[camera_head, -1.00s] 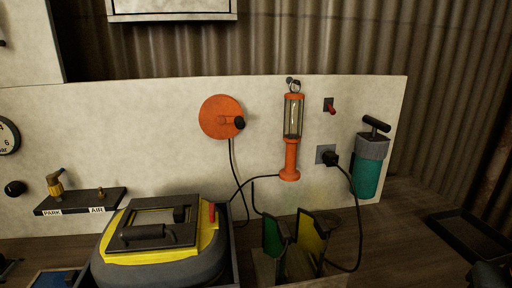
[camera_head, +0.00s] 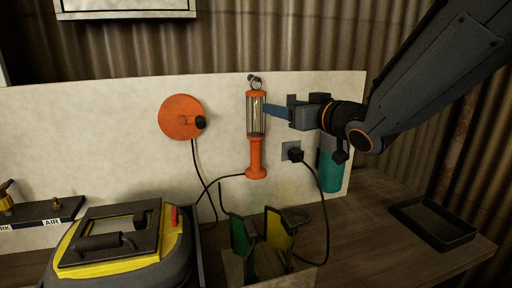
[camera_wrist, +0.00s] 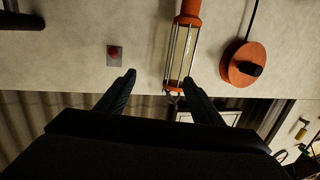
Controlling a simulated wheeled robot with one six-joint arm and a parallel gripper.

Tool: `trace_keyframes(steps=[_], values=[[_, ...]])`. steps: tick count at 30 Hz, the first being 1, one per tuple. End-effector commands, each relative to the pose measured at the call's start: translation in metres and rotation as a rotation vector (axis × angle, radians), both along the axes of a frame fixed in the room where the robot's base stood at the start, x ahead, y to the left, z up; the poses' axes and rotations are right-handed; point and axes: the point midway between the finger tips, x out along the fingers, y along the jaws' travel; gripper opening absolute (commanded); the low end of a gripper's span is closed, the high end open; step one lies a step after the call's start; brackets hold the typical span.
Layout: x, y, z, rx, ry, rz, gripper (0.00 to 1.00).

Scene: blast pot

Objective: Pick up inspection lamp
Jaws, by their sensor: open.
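The inspection lamp (camera_head: 256,157) has an orange handle and a clear caged tube. It hangs upright from a hook on the pale back panel. My gripper (camera_head: 268,110) comes in from the right with its blue fingertips at the lamp's caged part. In the wrist view, where the scene appears upside down, the lamp (camera_wrist: 182,55) lies near the right finger of my gripper (camera_wrist: 159,77). The fingers are spread and hold nothing. I cannot tell whether a fingertip touches the cage.
An orange cable reel (camera_head: 178,120) is left of the lamp. A socket with a black plug (camera_head: 295,154) and a green canister (camera_head: 330,172) are at its right. Below stand a box with green and yellow items (camera_head: 278,238) and a yellow-black case (camera_head: 112,262). A black tray (camera_head: 432,224) lies right.

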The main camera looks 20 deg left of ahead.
Motion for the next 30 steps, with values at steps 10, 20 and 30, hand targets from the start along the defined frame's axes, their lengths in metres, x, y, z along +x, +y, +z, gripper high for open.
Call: trace_keyframes(steps=[10, 20, 30], values=[[-0.002, 0.041, 0.027, 0.059, -0.058, 0.099, 0.60], [0.018, 0.066, 0.026, 0.058, -0.056, 0.096, 0.60], [0.036, 0.087, 0.025, 0.058, -0.059, 0.094, 0.60]])
